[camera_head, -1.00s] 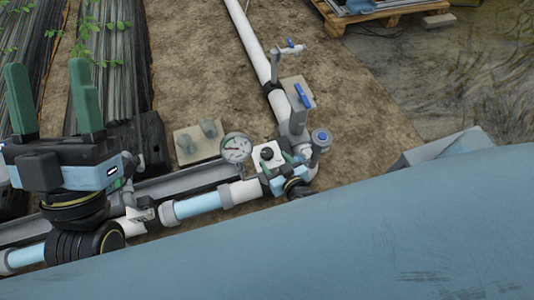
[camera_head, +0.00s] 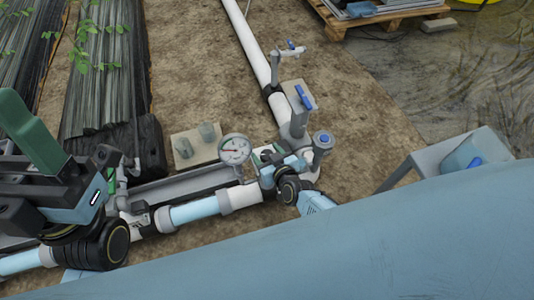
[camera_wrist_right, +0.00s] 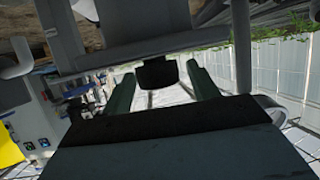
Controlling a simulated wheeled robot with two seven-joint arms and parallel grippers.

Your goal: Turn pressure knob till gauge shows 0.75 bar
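The round white pressure gauge (camera_head: 235,149) stands on the pipework in the head view. Its red needle shows, but the scale is too small to read. The black pressure knob (camera_wrist_right: 158,72) shows in the right wrist view, between the two green fingers of my right gripper (camera_wrist_right: 160,85). There are gaps between the fingers and the knob. In the head view my right gripper (camera_head: 270,158) is just right of the gauge and hides the knob. My left gripper (camera_head: 35,135) is at the left edge, empty and away from the pipes; only one green finger shows clearly.
A valve with a blue handle (camera_head: 303,97) and a blue-topped fitting (camera_head: 322,139) stand close to the right gripper. A white pipe (camera_head: 248,45) runs up from them. A pale plate (camera_head: 196,147) with grey fittings lies left of the gauge.

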